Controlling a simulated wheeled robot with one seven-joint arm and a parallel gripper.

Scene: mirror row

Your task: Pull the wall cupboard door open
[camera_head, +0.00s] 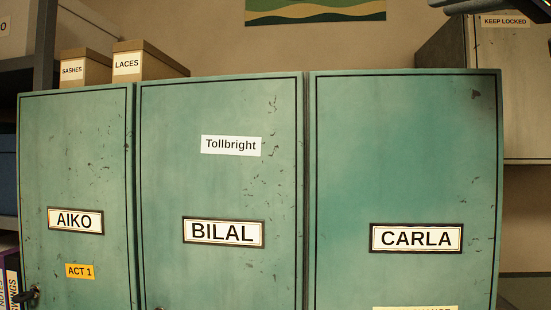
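The wall cupboard (510,110) hangs on the wall at the upper right, behind the lockers. Its pale, worn front carries a "KEEP LOCKED" label (505,21). The door looks closed in the part that shows. Its right side is cut off by the picture edge, and I see no handle. A dark shape crosses the cupboard's top at the picture edge; it may be part of my arm, but I cannot be sure. No gripper fingers can be made out.
Green lockers labelled AIKO (76,220), BILAL (223,232) and CARLA (416,238) fill the middle, doors shut. Keys (27,296) hang at the AIKO locker. SASHES (84,69) and LACES (148,62) boxes stand on top. Shelving (45,45) is at the left.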

